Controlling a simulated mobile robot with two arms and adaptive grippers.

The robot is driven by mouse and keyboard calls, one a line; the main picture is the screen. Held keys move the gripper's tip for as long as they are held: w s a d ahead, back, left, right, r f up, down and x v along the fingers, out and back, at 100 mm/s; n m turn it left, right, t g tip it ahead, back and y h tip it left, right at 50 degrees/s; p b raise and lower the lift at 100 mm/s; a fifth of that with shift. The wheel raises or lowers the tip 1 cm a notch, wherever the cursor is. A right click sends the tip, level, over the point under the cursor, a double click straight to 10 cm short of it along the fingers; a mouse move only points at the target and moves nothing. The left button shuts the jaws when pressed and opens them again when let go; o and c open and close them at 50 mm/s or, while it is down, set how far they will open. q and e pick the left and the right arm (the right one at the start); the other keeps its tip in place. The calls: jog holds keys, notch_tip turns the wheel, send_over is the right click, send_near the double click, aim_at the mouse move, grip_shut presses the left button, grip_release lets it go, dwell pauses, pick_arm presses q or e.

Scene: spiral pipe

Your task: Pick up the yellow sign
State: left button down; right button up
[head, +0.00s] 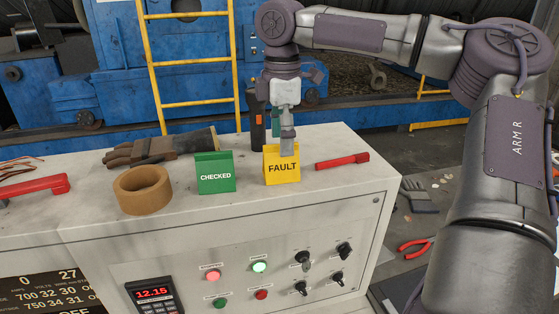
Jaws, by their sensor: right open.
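The yellow sign (282,172), marked FAULT, stands upright on top of the grey control cabinet (335,146). My right gripper (287,150) points down at the top edge of the sign, in front of its upper middle part. The gripper is open, seen edge-on, so the gap between its fingers is hard to see. I cannot tell whether it touches the sign. My left gripper is not in view.
A green CHECKED sign (215,175) stands left of the yellow one. A tape roll (142,190), a glove (160,149) and a red-handled tool (342,161) lie on the cabinet top. A dark upright object (257,126) stands behind the yellow sign. A yellow ladder (190,60) rises behind the cabinet.

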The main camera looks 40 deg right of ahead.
aim_at(281, 159)
jog(key=shift+s+a+f+p, duration=0.1)
jog(key=shift+a+f+p, duration=0.05)
jog(key=shift+f+p, duration=0.3)
jog(key=shift+s+a+f+p, duration=0.1)
jog(key=shift+a+f+p, duration=0.05)
jog(key=shift+f+p, duration=0.25)
notch_tip(281, 159, down, 3)
jog(key=shift+p, duration=0.35)
jog(key=shift+w+d+f, duration=0.1)
jog(key=shift+f, duration=0.05)
jog(key=c, duration=1.3)
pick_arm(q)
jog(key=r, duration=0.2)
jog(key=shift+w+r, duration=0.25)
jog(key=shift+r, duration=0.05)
pick_arm(e)
jog(key=shift+o, duration=0.2)
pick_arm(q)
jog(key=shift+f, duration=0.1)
